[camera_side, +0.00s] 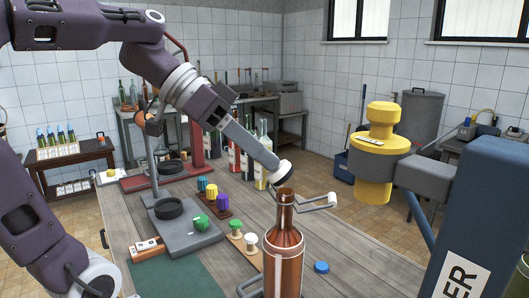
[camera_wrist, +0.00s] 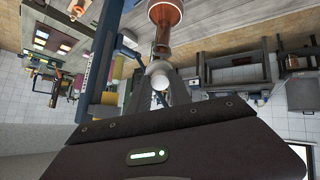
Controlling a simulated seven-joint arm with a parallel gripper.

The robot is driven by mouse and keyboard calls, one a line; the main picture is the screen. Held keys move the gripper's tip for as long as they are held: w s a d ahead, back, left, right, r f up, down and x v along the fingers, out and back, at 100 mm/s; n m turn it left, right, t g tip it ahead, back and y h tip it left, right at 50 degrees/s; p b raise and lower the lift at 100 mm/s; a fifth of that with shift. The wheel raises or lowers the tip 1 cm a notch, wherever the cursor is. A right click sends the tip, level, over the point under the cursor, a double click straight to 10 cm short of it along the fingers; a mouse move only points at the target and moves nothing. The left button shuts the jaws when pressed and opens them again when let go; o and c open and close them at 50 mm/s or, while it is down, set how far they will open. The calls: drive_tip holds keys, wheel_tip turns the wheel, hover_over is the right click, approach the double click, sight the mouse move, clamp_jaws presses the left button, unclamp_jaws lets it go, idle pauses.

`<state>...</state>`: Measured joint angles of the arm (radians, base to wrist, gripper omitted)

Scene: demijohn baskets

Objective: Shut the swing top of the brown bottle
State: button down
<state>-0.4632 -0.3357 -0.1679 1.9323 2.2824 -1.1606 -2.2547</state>
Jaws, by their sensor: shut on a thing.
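The brown bottle (camera_side: 284,262) stands upright at the front of the table, its narrow neck (camera_side: 285,212) open at the top. My gripper (camera_side: 270,158) reaches down from the upper left and is shut on the white stopper (camera_side: 284,173) of the swing top. The stopper has a dark band, is tilted, and sits just above the bottle's mouth, seemingly apart from it. A pale wire lever (camera_side: 318,204) sticks out to the right of the neck. In the wrist view the stopper (camera_wrist: 160,81) shows between the fingertips, with the brown bottle (camera_wrist: 165,12) beyond.
A blue column with a yellow head (camera_side: 379,150) stands to the right. A grey stand (camera_side: 180,238), a green cap (camera_side: 201,222), small wooden-based pieces and a blue cap (camera_side: 321,267) lie on the table. Several bottles stand behind. Table space right of the brown bottle is mostly clear.

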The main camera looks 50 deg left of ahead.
drive_tip(key=shift+s+a+f, duration=0.1)
idle(0.4)
drive_tip(key=c, duration=1.2)
unclamp_jaws()
drive_tip(key=shift+o, duration=0.2)
drive_tip(key=v, duration=0.7)
